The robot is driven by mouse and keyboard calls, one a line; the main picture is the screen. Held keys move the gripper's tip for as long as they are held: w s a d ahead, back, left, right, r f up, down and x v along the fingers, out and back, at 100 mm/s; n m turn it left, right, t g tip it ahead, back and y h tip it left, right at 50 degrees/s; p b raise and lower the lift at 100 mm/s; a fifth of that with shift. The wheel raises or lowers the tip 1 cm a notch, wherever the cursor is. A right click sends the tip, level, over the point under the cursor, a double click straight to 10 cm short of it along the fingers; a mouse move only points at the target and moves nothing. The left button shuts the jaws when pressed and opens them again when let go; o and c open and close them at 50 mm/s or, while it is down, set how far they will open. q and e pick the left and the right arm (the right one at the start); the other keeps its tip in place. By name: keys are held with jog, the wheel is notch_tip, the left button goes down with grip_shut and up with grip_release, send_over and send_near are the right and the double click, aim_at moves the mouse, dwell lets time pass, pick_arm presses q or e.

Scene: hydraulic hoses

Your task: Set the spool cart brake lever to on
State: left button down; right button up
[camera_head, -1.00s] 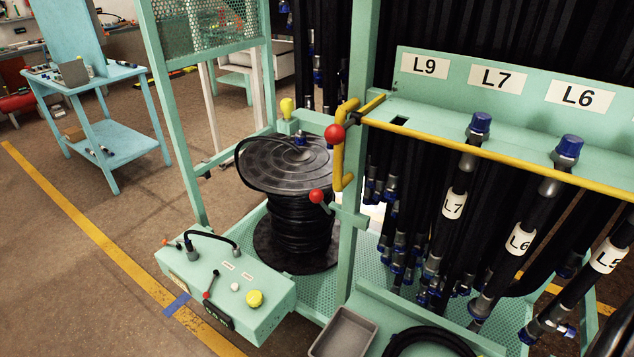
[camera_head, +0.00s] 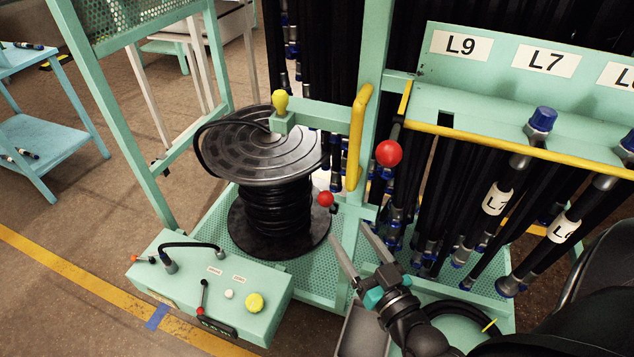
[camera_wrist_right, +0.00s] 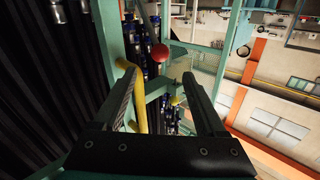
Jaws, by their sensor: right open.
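Two red-balled levers are on the green spool cart frame (camera_head: 369,100): an upper red ball (camera_head: 389,153) beside the yellow handle (camera_head: 357,140), and a lower red ball (camera_head: 325,199) near the spool. Which one is the brake lever I cannot tell; no on or off marking is legible. My right gripper (camera_head: 352,236) is open and empty, below both balls in the head view and apart from them. In the right wrist view a red ball (camera_wrist_right: 159,53) shows ahead, between the finger directions, with the yellow handle (camera_wrist_right: 137,85) left of it. My left gripper is out of view.
The black hose spool (camera_head: 267,150) stands on the cart's mesh deck. A control box (camera_head: 210,292) with a small red-tipped lever and yellow button is at the front left. Labelled hoses hang from the rack (camera_head: 480,110) at right. Open floor lies at left.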

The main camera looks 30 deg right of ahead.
aim_at(330, 203)
jog(key=w+d+b, duration=0.1)
jog(key=w, duration=1.3)
jog(key=shift+w, duration=0.4)
jog(key=shift+c, duration=0.4)
grip_shut()
dwell(0.5)
